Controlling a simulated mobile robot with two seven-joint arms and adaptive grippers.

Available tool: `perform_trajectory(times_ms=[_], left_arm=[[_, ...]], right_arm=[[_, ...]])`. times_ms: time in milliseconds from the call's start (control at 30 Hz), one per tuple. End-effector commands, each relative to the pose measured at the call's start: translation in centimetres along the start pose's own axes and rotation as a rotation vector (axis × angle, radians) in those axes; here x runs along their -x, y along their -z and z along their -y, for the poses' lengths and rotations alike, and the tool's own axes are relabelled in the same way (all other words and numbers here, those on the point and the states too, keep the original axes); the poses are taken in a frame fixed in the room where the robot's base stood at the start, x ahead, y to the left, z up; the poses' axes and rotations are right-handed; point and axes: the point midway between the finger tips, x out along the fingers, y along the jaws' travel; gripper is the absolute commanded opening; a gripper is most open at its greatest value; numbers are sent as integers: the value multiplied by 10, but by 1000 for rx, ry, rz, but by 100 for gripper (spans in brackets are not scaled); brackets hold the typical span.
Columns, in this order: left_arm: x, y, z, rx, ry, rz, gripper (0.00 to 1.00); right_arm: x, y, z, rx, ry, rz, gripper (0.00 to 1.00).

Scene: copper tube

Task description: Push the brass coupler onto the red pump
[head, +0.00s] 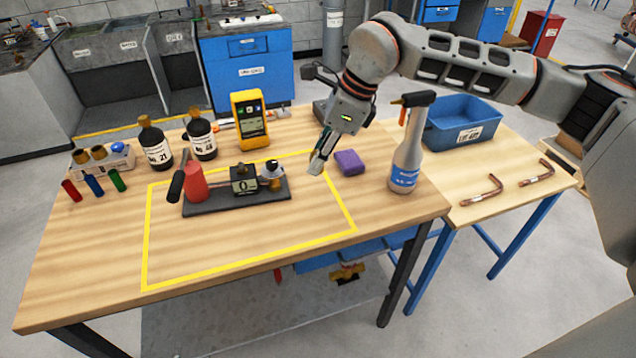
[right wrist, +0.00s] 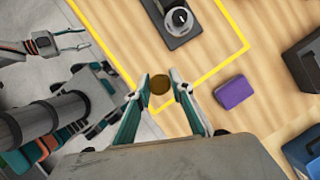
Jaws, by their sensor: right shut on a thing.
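The red pump (head: 195,182) with a black handle stands at the left end of a dark base plate inside the yellow outline. A small box reading 0 (head: 244,180) and a silver round fitting (head: 271,174) are on the same plate. My right gripper (head: 317,164) is right of the plate, apart from it. In the right wrist view its fingers are shut on the brass coupler (right wrist: 160,84), seen as a round brass face between the tips. The coupler cannot be made out in the head view. My left gripper (right wrist: 78,38) shows only in the right wrist view, its fingers apart and empty.
A purple block (head: 349,162) lies close right of my right gripper. A spray bottle (head: 407,150), blue bin (head: 463,123) and copper tubes (head: 482,191) are farther right. A yellow meter (head: 249,120) and dark bottles (head: 155,143) stand behind the plate. The front tabletop is clear.

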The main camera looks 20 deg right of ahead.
Motion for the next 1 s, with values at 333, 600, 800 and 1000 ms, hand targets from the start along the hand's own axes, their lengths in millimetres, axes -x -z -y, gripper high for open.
perform_trajectory(times_ms=[333, 600, 800, 1000], left_arm=[[-2, -2, 0, 0, 0, 0, 40], [-2, -2, 0, 0, 0, -1, 40], [-2, -2, 0, 0, 0, -1, 40], [-1, -2, 0, 0, 0, -1, 59]], right_arm=[[56, -23, 0, -1, 0, 1, 0], [63, -26, 0, 0, -1, 0, 0], [63, -26, 0, 0, -1, 0, 0], [63, -26, 0, 0, -1, 0, 0]])
